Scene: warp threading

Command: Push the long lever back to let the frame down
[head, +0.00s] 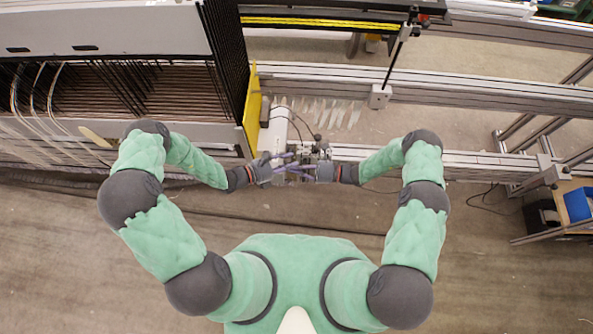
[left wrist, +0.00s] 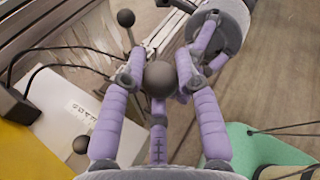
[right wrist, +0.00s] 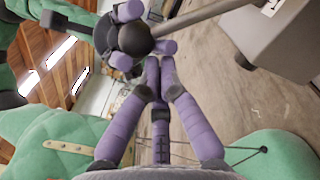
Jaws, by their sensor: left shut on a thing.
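My left gripper (head: 282,162) reaches in from the left over the machine's control end. In the left wrist view its purple fingers (left wrist: 158,82) are closed around a dark ball knob (left wrist: 158,76). The right wrist view shows the dark knob (right wrist: 135,39) with a grey lever rod (right wrist: 205,16) running off to the upper right, and my left fingers beside it. My right gripper (head: 308,168) is close by; its fingertips (right wrist: 157,68) are together with nothing between them, just below the knob. The lever's lower end and the frame cannot be made out.
A second, thinner lever with a dark ball knob (left wrist: 126,18) stands beside the held one. A white housing (left wrist: 70,115) with black cables and a yellow panel (head: 252,112) are to the left. Metal rails (head: 450,90) run behind; the floor in front is clear.

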